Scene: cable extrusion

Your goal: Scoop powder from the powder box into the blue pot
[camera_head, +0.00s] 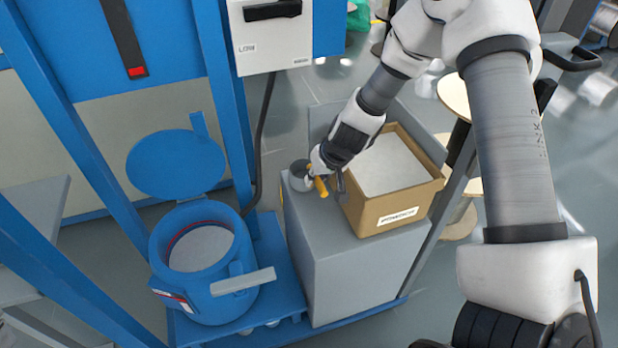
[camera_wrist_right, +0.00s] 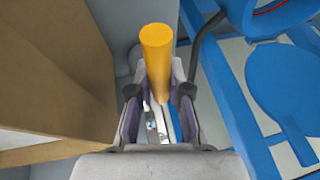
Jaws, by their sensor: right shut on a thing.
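The powder box (camera_head: 393,222) is an open brown carton holding white powder (camera_head: 385,165), on top of a grey cabinet. The blue pot (camera_head: 208,292) stands lower to the left, its round lid (camera_head: 177,164) swung open and pale material inside. My right gripper (camera_head: 330,184) is beside the left wall of the box, shut on the orange handle of a scoop (camera_head: 321,187). The handle also shows between the fingers in the right wrist view (camera_wrist_right: 157,55). A round grey cup-like part (camera_head: 302,174) shows beside the handle; whether it touches the cabinet is unclear. My left gripper is out of view.
The grey cabinet (camera_head: 322,262) has little free top around the box. Blue frame posts (camera_head: 222,90) rise behind and left of the pot. A white control box (camera_head: 270,38) with a black cable hangs above. The pot's grey handle (camera_head: 243,281) sticks out to the right.

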